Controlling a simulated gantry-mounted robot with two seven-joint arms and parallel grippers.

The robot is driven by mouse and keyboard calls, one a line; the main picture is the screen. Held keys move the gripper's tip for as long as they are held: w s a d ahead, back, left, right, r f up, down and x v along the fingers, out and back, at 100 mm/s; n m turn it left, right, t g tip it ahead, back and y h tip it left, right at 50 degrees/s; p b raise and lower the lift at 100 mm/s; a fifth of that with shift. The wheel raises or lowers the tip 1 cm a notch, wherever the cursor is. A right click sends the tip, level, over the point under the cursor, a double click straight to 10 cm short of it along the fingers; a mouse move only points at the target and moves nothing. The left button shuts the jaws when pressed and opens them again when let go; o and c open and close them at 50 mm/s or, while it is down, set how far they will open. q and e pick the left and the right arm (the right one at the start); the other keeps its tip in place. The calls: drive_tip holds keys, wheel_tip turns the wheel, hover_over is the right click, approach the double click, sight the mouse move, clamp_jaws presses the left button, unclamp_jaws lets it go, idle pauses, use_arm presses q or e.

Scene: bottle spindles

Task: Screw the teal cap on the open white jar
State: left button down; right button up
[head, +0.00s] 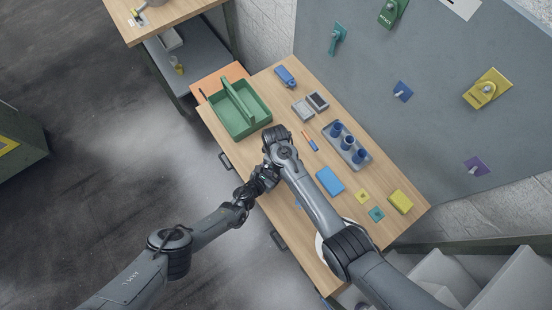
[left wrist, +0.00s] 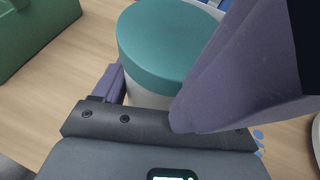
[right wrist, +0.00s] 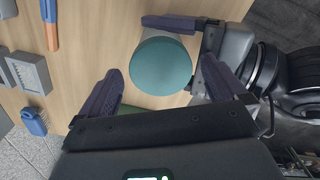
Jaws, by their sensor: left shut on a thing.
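The teal cap (left wrist: 170,45) sits on top of the white jar (left wrist: 146,97), upright; I cannot tell how tightly it is seated. The cap also shows from above in the right wrist view (right wrist: 161,66). My left gripper is shut on the jar below the cap; one of its fingers shows beside the jar in the left wrist view. My right gripper (right wrist: 162,66) is open above the cap, with one finger on each side and visible gaps to its rim. In the head view my arms hide the jar and cap.
A green open toolbox (head: 264,124) stands at the far left of the table. A grey tray (head: 364,163) with blue bottles, a blue block (head: 330,181) and a yellow block (head: 400,201) lie right of my arms.

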use_arm(q)
drive_tip(key=shift+w, duration=0.1)
use_arm(e)
drive_tip(key=shift+r, duration=0.1)
drive_tip(key=shift+r, duration=2.15)
wheel_tip(320, 180, up, 12)
drive_tip(key=shift+s+a, duration=0.1)
use_arm(q)
unclamp_jaws()
drive_tip(key=shift+s+a+r+p, duration=0.2)
drive_tip(key=shift+s+r+p, duration=0.05)
drive_tip(key=shift+s+p, duration=0.1)
drive_tip(key=p+v, duration=0.3)
drive_tip(key=v, duration=0.7)
drive_tip(key=shift+p, duration=0.4)
use_arm(e)
drive_tip(key=shift+r, duration=2.25)
